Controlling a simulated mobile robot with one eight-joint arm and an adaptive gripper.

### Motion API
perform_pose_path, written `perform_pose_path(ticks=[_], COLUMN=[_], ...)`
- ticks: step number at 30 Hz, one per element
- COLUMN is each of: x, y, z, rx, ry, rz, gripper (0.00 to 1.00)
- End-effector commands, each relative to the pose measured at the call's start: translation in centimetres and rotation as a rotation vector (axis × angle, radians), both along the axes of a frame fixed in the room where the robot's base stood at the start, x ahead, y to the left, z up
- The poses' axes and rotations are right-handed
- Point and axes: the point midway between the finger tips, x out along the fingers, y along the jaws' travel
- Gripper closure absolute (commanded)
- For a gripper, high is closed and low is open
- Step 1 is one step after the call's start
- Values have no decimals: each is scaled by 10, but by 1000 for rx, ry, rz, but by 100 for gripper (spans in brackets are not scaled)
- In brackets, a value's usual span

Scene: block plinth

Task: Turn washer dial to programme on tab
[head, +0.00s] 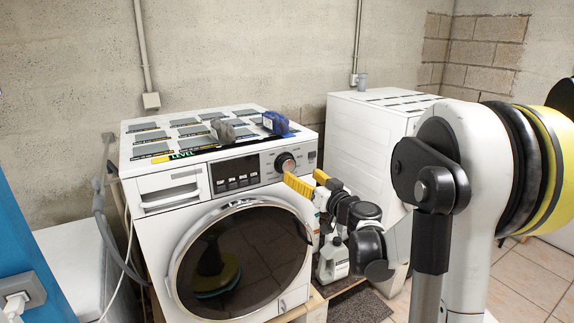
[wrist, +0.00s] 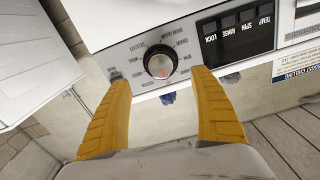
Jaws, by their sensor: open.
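The white washer (head: 155,196) stands on wooden supports in the head view. My gripper (head: 301,174) is open in front of the panel. In the wrist view its yellow fingertips (wrist: 162,76) are on either side of the dial, apart from it. I cannot make out a tab naming a programme.
A bottle (head: 333,260) stands right of the washer, below my gripper. A second white machine (head: 362,142) stands behind right.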

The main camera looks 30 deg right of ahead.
Motion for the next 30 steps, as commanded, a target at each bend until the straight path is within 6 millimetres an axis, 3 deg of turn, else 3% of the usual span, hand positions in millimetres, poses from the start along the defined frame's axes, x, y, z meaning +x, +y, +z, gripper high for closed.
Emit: perform_pose_path(ticks=[6, 12, 18, 25, 26, 30], x=[45, 77, 89, 90, 90, 90], y=[3, 4, 4, 4, 4, 4], z=[-3, -2, 0, 0, 0, 0], rx=[0, 1, 1, 1, 1, 1], ry=[1, 2, 2, 2, 2, 2], rz=[3, 3, 2, 2, 2, 2], gripper=[27, 27, 27, 27, 32, 75])
